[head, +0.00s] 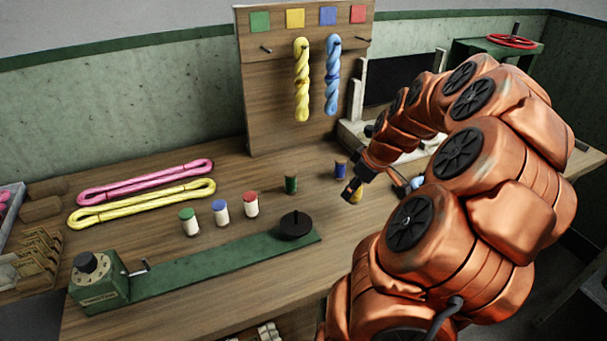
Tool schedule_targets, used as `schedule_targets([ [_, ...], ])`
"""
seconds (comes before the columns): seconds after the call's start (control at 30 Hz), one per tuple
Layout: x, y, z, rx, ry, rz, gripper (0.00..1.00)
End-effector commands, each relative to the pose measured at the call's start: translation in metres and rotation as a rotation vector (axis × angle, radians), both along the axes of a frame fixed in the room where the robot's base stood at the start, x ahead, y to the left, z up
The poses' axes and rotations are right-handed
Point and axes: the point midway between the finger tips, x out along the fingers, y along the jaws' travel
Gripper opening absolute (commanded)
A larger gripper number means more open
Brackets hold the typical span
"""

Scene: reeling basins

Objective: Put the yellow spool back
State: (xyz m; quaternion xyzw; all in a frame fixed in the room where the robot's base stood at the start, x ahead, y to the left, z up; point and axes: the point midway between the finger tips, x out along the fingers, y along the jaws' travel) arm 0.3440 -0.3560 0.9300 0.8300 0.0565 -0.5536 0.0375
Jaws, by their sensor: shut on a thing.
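The yellow spool (356,197) shows only in part at the tip of my gripper (351,190), over the right part of the wooden table. My gripper is shut on it, and the fingers and wrist hide much of it. I cannot tell whether the spool touches the table. A blue spool (340,170) stands just behind my gripper. A dark green spool (291,184) stands to its left.
A green winder (100,280) with a long base lies in front. A pegboard (275,95) holds yellow (302,85) and blue (333,80) skeins.

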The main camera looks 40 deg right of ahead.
Motion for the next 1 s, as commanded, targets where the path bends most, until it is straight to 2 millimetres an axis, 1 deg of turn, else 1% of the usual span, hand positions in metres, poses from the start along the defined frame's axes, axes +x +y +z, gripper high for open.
schedule_targets([
  [0.13, 0.02, -0.001, 0.0, 0.002, 0.003, 0.003, 0.0],
  [0.4, 0.071, -0.008, -0.004, -0.002, 0.0, 0.0, 0.0],
  [0.7, 0.122, -0.013, -0.009, -0.001, 0.002, 0.002, 0.0],
  [0.83, 0.138, -0.014, -0.012, 0.001, 0.002, 0.002, 0.0],
  [1.0, 0.147, -0.015, -0.013, 0.0, 0.0, 0.0, 0.0],
])
